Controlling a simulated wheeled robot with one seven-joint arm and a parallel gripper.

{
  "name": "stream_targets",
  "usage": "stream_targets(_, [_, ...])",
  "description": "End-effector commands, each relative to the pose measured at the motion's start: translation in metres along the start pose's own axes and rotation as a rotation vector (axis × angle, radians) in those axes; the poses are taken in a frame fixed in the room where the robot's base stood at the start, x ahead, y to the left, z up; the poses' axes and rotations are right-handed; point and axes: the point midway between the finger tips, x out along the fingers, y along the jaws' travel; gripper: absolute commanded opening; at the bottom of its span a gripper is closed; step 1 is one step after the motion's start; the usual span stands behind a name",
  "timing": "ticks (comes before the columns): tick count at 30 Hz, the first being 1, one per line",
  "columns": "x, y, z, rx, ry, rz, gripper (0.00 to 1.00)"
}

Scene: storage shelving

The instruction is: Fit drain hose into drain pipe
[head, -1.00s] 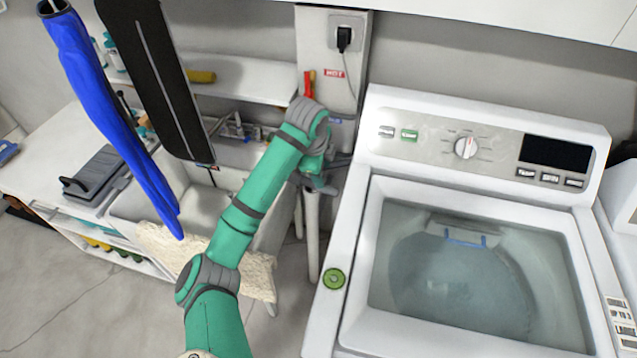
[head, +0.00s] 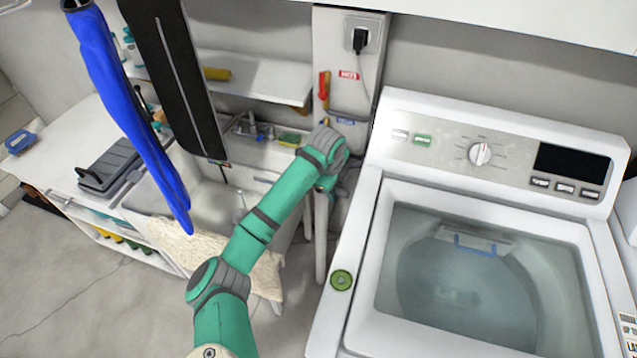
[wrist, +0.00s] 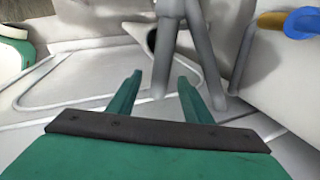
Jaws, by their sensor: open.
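My gripper (wrist: 158,88) is open in the wrist view, its two green fingers apart. A grey branching pipe (wrist: 166,50) stands just beyond and between the fingertips; I cannot tell whether they touch. A dark open end (wrist: 151,40) shows beside its upper part. A thinner grey tube (wrist: 242,58) stands to the right. I cannot tell which of these is the drain hose. In the head view, a white upright pipe (head: 321,240), perhaps the drain pipe, stands between sink and washer. My arm's end covers its top and hides my gripper there.
The washing machine (head: 480,230) stands close on the right. The sink (head: 215,190) with a cloth over its front is on the left. Red valve (head: 324,88) and blue-handled valve (wrist: 302,22) are near the wall panel (head: 345,60). Blue and black hanging items flank the arm's left.

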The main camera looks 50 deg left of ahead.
Motion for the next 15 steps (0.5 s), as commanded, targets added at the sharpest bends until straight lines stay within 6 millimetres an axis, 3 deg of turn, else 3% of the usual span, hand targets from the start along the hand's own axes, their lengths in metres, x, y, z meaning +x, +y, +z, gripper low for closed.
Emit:
stream_targets(5, [0.017,0.0,0.0,0.0,0.0,0.001,0.46])
stream_targets(13, [0.02,0.0,0.0,0.0,0.0,0.0,0.46])
stream_targets(15, [0.02,0.0,0.0,0.0,0.0,0.0,0.29])
